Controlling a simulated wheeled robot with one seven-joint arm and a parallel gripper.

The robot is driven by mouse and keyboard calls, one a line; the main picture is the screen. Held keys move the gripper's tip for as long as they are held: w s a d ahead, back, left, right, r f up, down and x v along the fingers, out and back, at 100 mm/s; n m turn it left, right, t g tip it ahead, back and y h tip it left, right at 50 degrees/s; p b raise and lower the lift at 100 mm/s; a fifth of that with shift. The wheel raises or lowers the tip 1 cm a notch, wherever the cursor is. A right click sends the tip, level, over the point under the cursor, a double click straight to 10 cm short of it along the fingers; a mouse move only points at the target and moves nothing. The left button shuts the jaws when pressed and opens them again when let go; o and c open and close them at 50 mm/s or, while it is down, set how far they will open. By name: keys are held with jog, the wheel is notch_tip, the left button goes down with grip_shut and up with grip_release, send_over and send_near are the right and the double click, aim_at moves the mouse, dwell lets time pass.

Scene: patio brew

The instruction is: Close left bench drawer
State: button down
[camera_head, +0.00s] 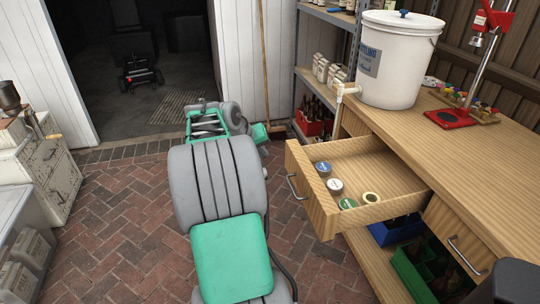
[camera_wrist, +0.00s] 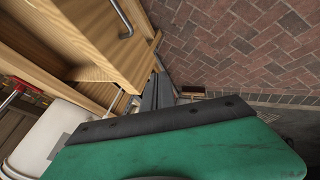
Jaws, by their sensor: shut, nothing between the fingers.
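The left bench drawer (camera_head: 318,203) is pulled well out from the wooden bench (camera_head: 440,140) in the head view. Its front has a metal handle (camera_head: 296,187), and several small round tins and a ring lie inside. In the wrist view the drawer front (camera_wrist: 95,40) shows at the upper left with its handle (camera_wrist: 121,18). My gripper (camera_wrist: 160,128) fills the lower part of the wrist view, green with a dark strip. It is shut and empty, apart from the drawer front. In the head view it is partly hidden behind my arm, left of the drawer.
A white bucket (camera_head: 395,65) with a tap and a red capper (camera_head: 448,117) stand on the bench. A second drawer (camera_head: 460,232) looks closed. Crates (camera_head: 395,230) sit below. A broom (camera_head: 264,60) leans behind. Brick floor (camera_head: 115,210) is clear at the left.

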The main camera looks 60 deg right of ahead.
jog(key=b, duration=0.1)
send_near(287, 163)
notch_tip(287, 163, down, 4)
jog(key=w, duration=0.2)
jog(key=s+d, duration=0.2)
jog(key=shift+s+d+r, duration=0.2)
jog(key=shift+s+d, duration=0.1)
